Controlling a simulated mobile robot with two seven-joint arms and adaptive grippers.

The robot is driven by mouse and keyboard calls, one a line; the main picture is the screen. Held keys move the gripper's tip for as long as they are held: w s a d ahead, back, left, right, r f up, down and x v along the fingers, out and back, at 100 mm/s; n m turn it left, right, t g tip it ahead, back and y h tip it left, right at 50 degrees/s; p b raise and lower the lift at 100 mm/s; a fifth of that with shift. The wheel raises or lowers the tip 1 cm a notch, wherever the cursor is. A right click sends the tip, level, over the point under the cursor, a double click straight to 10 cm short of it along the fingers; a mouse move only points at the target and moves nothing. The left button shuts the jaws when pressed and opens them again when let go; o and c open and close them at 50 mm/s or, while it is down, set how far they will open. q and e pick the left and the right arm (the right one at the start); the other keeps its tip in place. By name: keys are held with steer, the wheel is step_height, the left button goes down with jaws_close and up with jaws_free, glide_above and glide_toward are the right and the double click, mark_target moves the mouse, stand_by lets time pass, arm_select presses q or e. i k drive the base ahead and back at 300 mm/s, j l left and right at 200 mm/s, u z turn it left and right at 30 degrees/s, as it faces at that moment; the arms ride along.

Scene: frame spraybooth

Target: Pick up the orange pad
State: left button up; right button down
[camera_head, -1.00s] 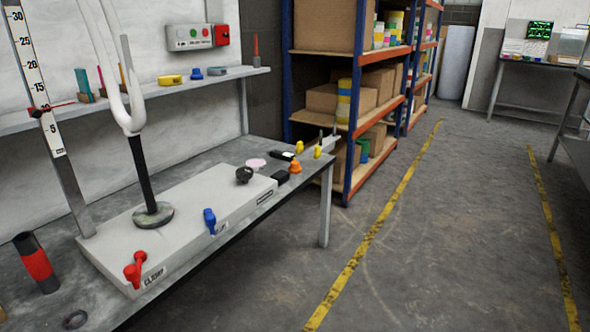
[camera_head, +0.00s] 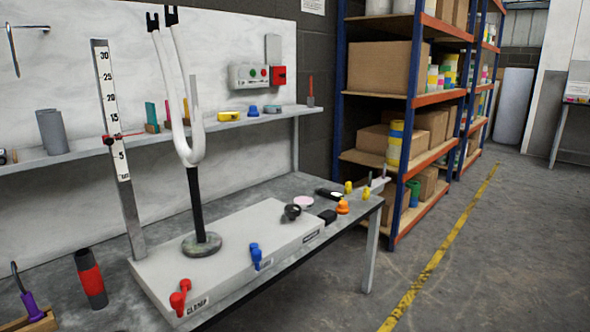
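A small orange piece (camera_head: 342,207) sits near the right end of the grey workbench (camera_head: 345,228). It has a rounded, knob-like shape and may be the orange pad. A black block (camera_head: 327,216) lies just left of it. A flat pink disc (camera_head: 303,202) and a dark round knob (camera_head: 292,211) are farther left. Neither of my grippers shows in the head view.
A white fork (camera_head: 190,152) stands upright on a pale fixture box (camera_head: 222,262) with red (camera_head: 180,298) and blue (camera_head: 255,256) levers. Yellow pieces (camera_head: 348,188) stand behind the orange one. Shelving (camera_head: 412,115) rises beyond the bench; the floor (camera_head: 470,285) at right is clear.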

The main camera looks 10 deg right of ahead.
mark_target(342, 208)
steer(key=z, duration=1.25)
steer(key=i+l+z, duration=0.1)
steer(key=i+z, duration=0.35)
steer(key=i, duration=2.6)
steer(key=i+u, duration=0.1)
steer(key=i, duration=1.6)
steer(key=i+u, duration=0.1)
steer(key=u, duration=0.65)
steer(key=i+l+u, duration=0.1)
steer(key=u, duration=0.3)
steer(key=l+u, duration=0.1)
steer(key=u, duration=2.1)
steer(key=l, duration=0.1)
